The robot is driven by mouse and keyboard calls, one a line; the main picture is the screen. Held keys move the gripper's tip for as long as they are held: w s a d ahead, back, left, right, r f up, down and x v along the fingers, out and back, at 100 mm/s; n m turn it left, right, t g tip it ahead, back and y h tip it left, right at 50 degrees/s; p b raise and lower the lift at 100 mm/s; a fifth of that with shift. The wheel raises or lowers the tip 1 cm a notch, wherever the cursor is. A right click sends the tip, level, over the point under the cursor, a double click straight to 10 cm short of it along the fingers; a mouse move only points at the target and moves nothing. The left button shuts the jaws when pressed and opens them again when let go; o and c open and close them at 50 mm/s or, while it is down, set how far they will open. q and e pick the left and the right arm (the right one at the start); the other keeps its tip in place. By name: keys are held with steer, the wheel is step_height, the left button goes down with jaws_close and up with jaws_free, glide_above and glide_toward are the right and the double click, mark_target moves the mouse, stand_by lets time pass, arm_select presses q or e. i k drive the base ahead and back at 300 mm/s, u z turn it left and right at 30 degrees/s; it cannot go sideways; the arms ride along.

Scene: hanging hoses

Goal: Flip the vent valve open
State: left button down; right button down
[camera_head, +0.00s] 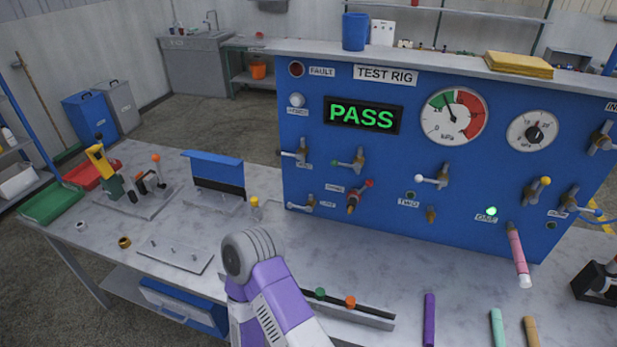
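Several small lever valves sit on the blue test rig panel (410,200). Their labels are too small to read surely, so I cannot tell which is the vent valve. A red-ended valve (352,198) is low left of centre. A white-ended valve (434,179) is in the middle, a green-ended one (350,163) left of it. A yellow-ended valve (538,189) is at the right. More valves are at the left edge (298,152) and far right (568,200). A purple and white arm link of mine rises at bottom centre. Neither gripper shows.
The display (362,115) reads PASS in green. A pink hose (518,255) hangs from the port marked ONE, with a green lamp (491,210) lit. Loose hoses (429,318) lie in front. A grey plate (175,254) and a blue-backed fixture (215,172) stand left.

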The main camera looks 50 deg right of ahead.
mark_target(300, 156)
steer(key=k, duration=0.35)
steer(key=z, duration=0.75)
